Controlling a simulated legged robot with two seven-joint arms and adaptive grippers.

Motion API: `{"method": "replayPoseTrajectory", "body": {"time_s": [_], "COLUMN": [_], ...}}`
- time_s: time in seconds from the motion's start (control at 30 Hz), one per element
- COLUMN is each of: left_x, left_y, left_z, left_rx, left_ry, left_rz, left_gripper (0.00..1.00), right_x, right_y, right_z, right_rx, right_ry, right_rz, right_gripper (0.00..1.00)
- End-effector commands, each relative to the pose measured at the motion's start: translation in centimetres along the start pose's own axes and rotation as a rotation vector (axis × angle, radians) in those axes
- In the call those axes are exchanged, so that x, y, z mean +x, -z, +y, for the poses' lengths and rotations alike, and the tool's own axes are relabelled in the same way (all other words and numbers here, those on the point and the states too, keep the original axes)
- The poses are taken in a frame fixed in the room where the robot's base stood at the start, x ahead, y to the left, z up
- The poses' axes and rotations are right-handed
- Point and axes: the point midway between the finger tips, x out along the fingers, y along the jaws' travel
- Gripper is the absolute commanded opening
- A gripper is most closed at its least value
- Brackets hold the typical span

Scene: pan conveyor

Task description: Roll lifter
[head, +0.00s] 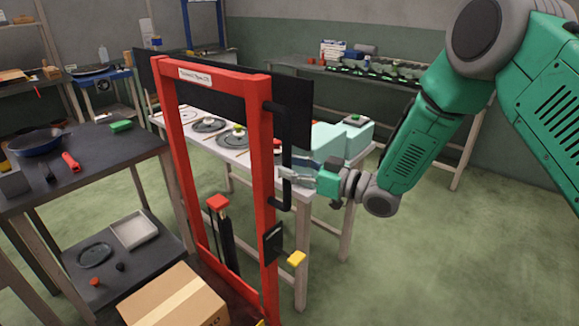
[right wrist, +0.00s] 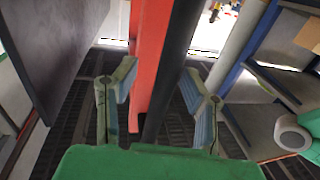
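The lifter is a red upright frame (head: 261,170) with a white label on its top bar, standing in the middle of the head view. A black vertical handle (head: 287,150) is fixed to its right post. My right gripper (head: 288,174) is beside this handle, at its lower half. In the right wrist view its two fingers (right wrist: 160,95) are spread, with the black handle (right wrist: 172,75) and the red post (right wrist: 148,60) showing between them. I see no clear contact of the fingers with the handle. My left gripper is not in view.
A cardboard box (head: 175,298) sits low at the lifter's front. A dark table (head: 90,165) with a pan (head: 38,142) stands left. A white table (head: 235,157) with plates is behind the lifter. Green floor (head: 430,270) is clear at right.

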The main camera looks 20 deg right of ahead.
Motion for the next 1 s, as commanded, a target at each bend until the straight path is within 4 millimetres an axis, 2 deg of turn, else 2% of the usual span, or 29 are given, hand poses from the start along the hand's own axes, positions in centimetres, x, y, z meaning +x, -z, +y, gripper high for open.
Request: {"method": "replayPoseTrajectory", "body": {"time_s": [0.3, 0.5, 0.7, 1.0], "left_x": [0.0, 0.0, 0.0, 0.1], "left_y": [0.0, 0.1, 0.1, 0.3], "left_z": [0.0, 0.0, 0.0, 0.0], "left_rx": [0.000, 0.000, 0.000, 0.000], "left_ry": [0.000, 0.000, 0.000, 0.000], "left_rz": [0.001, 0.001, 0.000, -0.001], "left_gripper": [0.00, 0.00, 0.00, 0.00], "right_x": [-6.6, -9.9, -11.2, -11.2], "right_y": [-0.1, -0.2, -0.2, -0.2], "right_z": [0.2, 0.3, 0.3, 0.3], "right_rx": [0.004, 0.003, 0.002, 0.002], "right_ry": [-0.005, -0.005, -0.004, -0.003], "right_rz": [0.001, 0.000, 0.000, 0.000], "right_gripper": [0.39, 0.39, 0.39, 0.39]}}
